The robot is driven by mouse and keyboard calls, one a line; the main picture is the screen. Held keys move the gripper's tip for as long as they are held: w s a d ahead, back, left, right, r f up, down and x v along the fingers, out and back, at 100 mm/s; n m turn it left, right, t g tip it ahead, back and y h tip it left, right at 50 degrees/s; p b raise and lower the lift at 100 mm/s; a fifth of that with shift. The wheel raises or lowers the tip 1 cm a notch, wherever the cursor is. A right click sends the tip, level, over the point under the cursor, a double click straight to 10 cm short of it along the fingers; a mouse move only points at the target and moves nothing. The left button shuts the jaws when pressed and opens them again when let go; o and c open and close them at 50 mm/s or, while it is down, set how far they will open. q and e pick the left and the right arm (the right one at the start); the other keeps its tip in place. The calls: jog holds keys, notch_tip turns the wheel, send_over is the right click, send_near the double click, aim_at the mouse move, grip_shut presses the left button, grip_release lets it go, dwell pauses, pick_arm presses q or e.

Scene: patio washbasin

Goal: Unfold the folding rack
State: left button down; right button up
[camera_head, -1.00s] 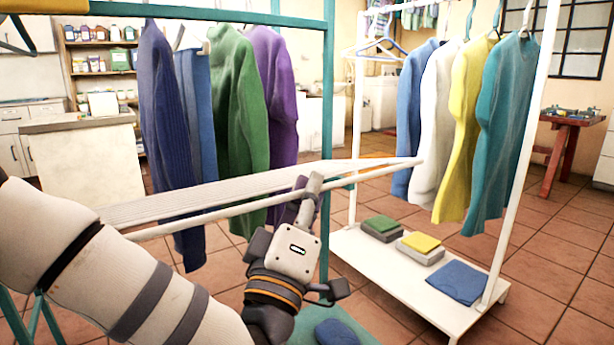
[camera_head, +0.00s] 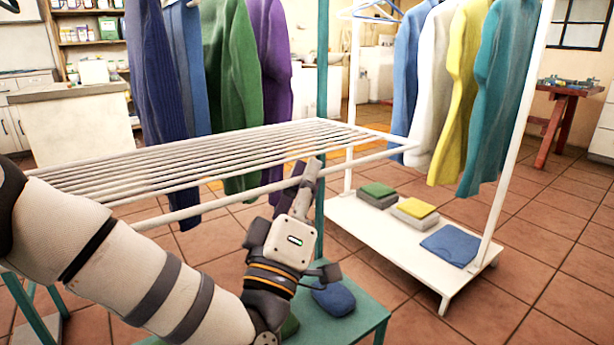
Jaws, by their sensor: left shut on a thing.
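The folding rack (camera_head: 215,152) is a white slatted frame that reaches across the middle of the head view. Its slats run lengthwise and its top face shows, with a long front rail (camera_head: 240,193) nearest me. My left gripper (camera_head: 306,178) is at this front rail, right of its middle, and is shut on it. The fingers hide the part of the rail that they hold. The rack's left end is partly hidden behind my left arm. My right gripper is not in view.
A teal garment frame (camera_head: 322,70) with hanging sweaters stands close behind the rack. A white garment rack (camera_head: 515,130) with more clothes and a low shelf (camera_head: 345,214) stands at right. A teal lower shelf (camera_head: 360,308) holds a folded blue cloth (camera_head: 333,297). Tiled floor is clear at lower right.

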pick_arm(q)
jog(key=c, duration=2)
grip_release()
jog(key=shift+d, duration=0.1)
jog(key=v, duration=0.7)
jog(key=shift+s+f, duration=0.1)
jog(key=shift+s, duration=0.1)
